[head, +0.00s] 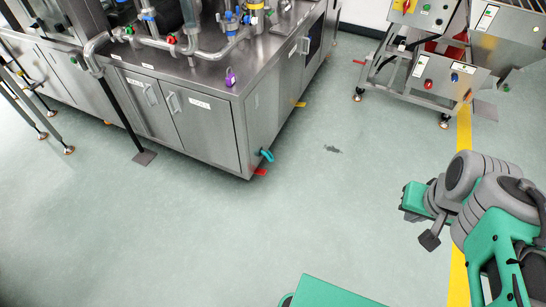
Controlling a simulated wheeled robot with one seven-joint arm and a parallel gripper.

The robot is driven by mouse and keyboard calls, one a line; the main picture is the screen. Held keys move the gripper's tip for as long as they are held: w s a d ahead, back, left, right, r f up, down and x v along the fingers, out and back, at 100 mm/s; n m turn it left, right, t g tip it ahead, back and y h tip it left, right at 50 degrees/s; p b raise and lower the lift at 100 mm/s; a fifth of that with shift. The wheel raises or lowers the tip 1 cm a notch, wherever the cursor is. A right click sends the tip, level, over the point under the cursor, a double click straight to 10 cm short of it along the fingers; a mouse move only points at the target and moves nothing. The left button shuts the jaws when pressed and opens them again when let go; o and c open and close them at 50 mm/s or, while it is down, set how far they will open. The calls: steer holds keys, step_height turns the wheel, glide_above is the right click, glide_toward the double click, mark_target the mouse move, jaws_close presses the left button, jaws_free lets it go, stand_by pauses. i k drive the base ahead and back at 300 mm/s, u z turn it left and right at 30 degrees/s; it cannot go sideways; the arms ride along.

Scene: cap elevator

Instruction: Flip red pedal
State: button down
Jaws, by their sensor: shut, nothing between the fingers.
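A small flat red piece (260,172), which looks like the red pedal, sticks out low at the base of the steel cabinet's near right corner. A teal lever-like piece (266,155) sits just above it. My gripper (429,240) is at the right, at the end of my grey and green arm, and its dark fingers look shut and empty. It is well to the right of the red piece and apart from it, with open floor between them.
The steel cabinet (205,130) fills the upper left, with pipes and a purple padlock (230,77) on top. A yellow-orange piece (300,104) sticks out farther along its base. A wheeled steel machine (425,80) stands upper right. The pale green floor (330,210) between is clear.

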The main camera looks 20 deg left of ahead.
mark_target(258, 172)
steer(key=u, duration=0.25)
steer(key=i, duration=0.8)
steer(key=u, duration=1.25)
steer(key=i, duration=0.75)
steer(key=u, duration=0.8)
